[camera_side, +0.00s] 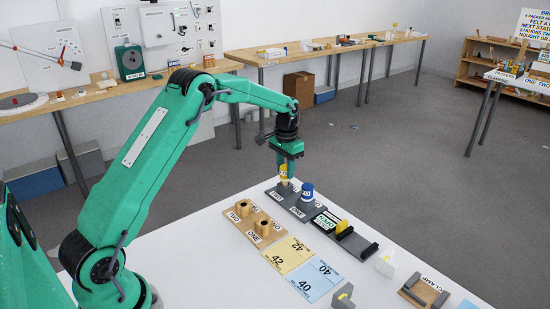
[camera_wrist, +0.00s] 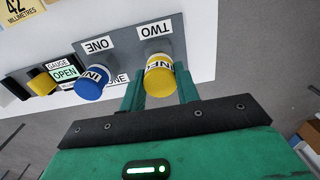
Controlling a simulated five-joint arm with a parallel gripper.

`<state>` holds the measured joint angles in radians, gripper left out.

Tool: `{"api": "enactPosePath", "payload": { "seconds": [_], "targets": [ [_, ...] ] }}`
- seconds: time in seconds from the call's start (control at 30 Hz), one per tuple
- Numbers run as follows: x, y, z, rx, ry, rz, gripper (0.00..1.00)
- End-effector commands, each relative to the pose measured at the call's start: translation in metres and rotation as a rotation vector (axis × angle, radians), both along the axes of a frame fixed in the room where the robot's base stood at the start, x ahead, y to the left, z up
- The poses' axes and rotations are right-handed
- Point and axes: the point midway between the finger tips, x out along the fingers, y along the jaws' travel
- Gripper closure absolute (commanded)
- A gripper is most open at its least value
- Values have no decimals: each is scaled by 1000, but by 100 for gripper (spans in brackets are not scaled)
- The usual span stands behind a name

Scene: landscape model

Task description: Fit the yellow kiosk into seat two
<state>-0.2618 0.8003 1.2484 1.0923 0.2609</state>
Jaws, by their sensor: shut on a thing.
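The yellow kiosk (camera_side: 284,172) is upright between the fingers of my gripper (camera_side: 287,161), at the far-left end of a grey plate (camera_side: 292,206). In the wrist view the yellow kiosk (camera_wrist: 160,74) sits between both green fingers of my gripper (camera_wrist: 160,90), beside the label TWO (camera_wrist: 157,30). I cannot tell whether its base is in the seat or just above it. A blue kiosk (camera_side: 307,191) stands on the same plate; it also shows in the wrist view (camera_wrist: 90,83) beside the label ONE (camera_wrist: 100,45).
A wooden block (camera_side: 258,219) with two round posts, labelled ONE and TWO, lies left of the plate. A gauge (camera_side: 345,236) with a yellow piece and a green OPEN sign adjoins the plate. Yellow and blue number cards (camera_side: 287,255), a grey block and a clamp (camera_side: 424,292) lie nearer.

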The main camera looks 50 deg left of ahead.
Motion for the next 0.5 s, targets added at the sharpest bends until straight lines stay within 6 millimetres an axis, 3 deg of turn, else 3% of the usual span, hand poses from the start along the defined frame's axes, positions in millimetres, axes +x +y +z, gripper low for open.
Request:
{"api": "enactPosePath", "payload": {
  "seconds": [0.5],
  "targets": [
    [0, 0, -10, 0, 1, 0, 96]
  ]
}}
